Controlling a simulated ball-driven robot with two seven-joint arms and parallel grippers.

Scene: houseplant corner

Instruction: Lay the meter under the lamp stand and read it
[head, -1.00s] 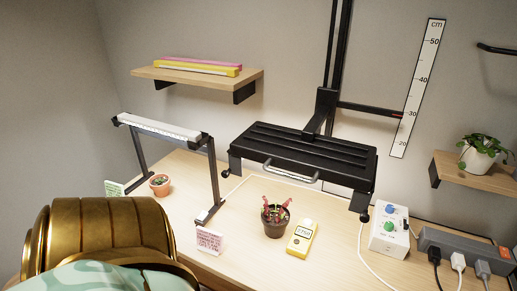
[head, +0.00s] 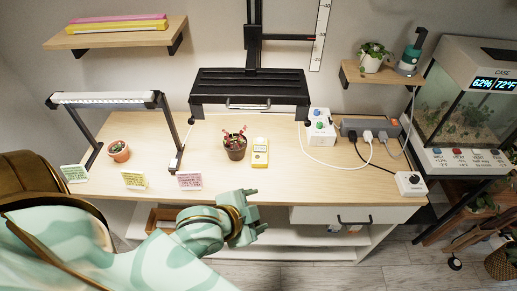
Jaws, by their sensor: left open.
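The yellow meter (head: 260,153) lies on the wooden desk, right of a dark pot with a reddish plant (head: 235,146). Its small pale screen is too small to read. A strip lamp on a black two-legged stand (head: 178,140) is at the left of the desk. A wide black lamp (head: 250,88) hangs on a wall column above and behind the meter. My left gripper (head: 256,212) is open and empty, in front of the desk's front edge, nearer me than the meter and apart from it. My right gripper is out of view.
A terracotta pot (head: 119,151) is near the stand's left leg. Green (head: 74,174), yellow (head: 134,180) and pink (head: 190,181) cards line the front edge. A white control box (head: 320,125) and power strip (head: 370,126) with cables are at right. The desk right of the meter is mostly clear.

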